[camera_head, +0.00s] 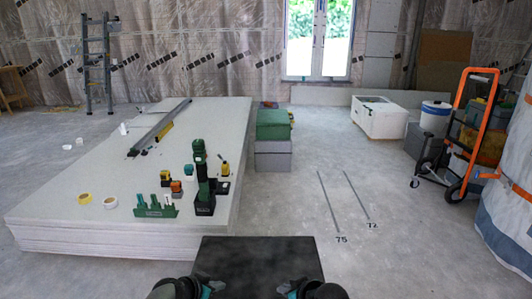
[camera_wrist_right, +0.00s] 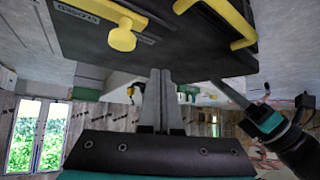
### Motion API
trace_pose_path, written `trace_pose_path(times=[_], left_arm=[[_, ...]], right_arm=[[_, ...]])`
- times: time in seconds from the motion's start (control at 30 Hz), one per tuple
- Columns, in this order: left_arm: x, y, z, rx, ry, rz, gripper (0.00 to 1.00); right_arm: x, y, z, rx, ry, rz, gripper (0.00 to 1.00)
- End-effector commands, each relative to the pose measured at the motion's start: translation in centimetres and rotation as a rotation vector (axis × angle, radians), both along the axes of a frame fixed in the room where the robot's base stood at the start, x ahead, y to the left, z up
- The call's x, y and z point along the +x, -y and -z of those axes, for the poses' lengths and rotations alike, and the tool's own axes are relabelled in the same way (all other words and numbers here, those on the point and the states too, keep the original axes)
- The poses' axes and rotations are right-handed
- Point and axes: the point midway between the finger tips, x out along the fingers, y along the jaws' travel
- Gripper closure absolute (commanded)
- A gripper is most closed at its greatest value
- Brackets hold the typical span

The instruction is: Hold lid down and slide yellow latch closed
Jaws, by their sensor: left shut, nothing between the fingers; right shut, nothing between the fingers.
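A black case (camera_head: 262,258) lies at the bottom centre of the head view, its flat dark top showing. In the right wrist view, the black case (camera_wrist_right: 160,45) fills the upper part, with a yellow latch knob (camera_wrist_right: 122,39) and a yellow handle (camera_wrist_right: 243,30) on it. My right gripper (camera_wrist_right: 160,78) is shut and empty, its fingertips close to the case edge; contact is unclear. My left gripper (camera_wrist_right: 226,86) is shut and empty, its fingers reaching toward the case beside the handle. Whether the lid sits flush cannot be told.
A stack of white panels (camera_head: 100,190) stands left of the case, carrying a green drill (camera_head: 201,180), tape rolls (camera_head: 110,201) and a green bit holder (camera_head: 157,208). A green box (camera_head: 273,124) stands behind. An orange hand truck (camera_head: 470,130) is right.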

Motion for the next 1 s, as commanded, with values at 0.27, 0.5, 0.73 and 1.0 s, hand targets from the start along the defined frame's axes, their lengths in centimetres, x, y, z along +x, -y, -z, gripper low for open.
trace_pose_path(times=[0.27, 0.5, 0.73, 1.0], left_arm=[[0.0, 0.0, 0.0, 0.0, 0.0, 0.0, 1.0], [0.0, 0.0, 0.0, 0.0, 0.0, 0.0, 1.0], [0.0, 0.0, 0.0, 0.0, 0.0, 0.0, 1.0], [0.0, 0.0, 0.0, 0.0, 0.0, 0.0, 1.0]], right_arm=[[0.0, -1.3, 0.0, 0.001, -0.001, 0.0, 1.0], [0.1, -1.5, -0.7, 0.001, 0.003, -0.001, 1.0], [0.0, -1.4, -2.9, 0.0, 0.002, 0.0, 1.0], [0.0, -1.4, -5.7, 0.001, 0.003, 0.001, 1.0]])
